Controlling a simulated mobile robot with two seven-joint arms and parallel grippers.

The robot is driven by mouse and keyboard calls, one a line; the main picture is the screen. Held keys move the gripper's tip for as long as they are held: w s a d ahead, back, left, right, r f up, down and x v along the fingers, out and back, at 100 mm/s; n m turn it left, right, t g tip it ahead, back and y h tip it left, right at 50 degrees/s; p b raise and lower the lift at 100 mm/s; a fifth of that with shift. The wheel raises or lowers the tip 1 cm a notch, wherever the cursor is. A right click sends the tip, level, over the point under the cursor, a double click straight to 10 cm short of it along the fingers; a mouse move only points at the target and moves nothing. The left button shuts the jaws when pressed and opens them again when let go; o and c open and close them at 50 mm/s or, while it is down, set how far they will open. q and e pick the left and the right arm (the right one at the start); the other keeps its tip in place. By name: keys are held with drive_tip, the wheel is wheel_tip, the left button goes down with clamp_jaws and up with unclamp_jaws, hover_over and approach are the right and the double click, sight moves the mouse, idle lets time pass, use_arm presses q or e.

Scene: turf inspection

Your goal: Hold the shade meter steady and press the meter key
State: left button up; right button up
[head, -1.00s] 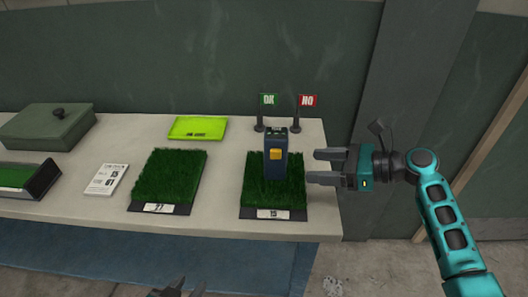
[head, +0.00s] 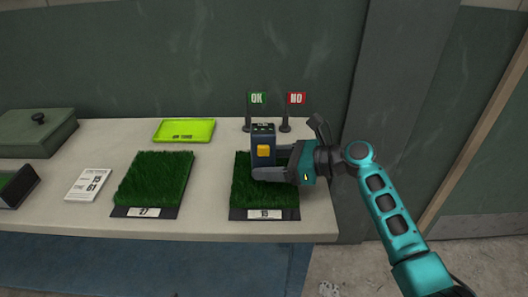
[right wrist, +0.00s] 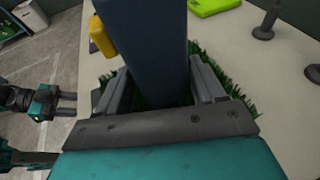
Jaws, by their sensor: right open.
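The shade meter (head: 258,138), a dark blue upright box with a yellow meter key (head: 264,151) on its front, stands on the right turf sample (head: 245,190), labelled 15. My right gripper (head: 267,164) has come in from the right and is open, its fingers on either side of the meter's lower body. In the right wrist view the meter (right wrist: 150,45) stands between the two fingers, with narrow gaps beside it, and the yellow key (right wrist: 102,36) sticks out at left. My left gripper (right wrist: 68,103) shows in the right wrist view, open and empty, away from the table.
OK (head: 257,98) and NO (head: 296,98) flags stand behind the meter. A lime tray (head: 184,122) lies at the back, turf sample 27 (head: 154,178) and a printed card (head: 88,184) further left. A green lidded box (head: 35,133) is at far left.

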drive_tip(key=shift+c, duration=0.2)
use_arm(q)
drive_tip(key=shift+w+a+r, duration=0.1)
drive_tip(key=shift+w, duration=0.1)
use_arm(e)
drive_tip(key=c, duration=0.5)
use_arm(q)
drive_tip(key=c, duration=0.8)
drive_tip(key=shift+s, duration=0.15)
idle(0.7)
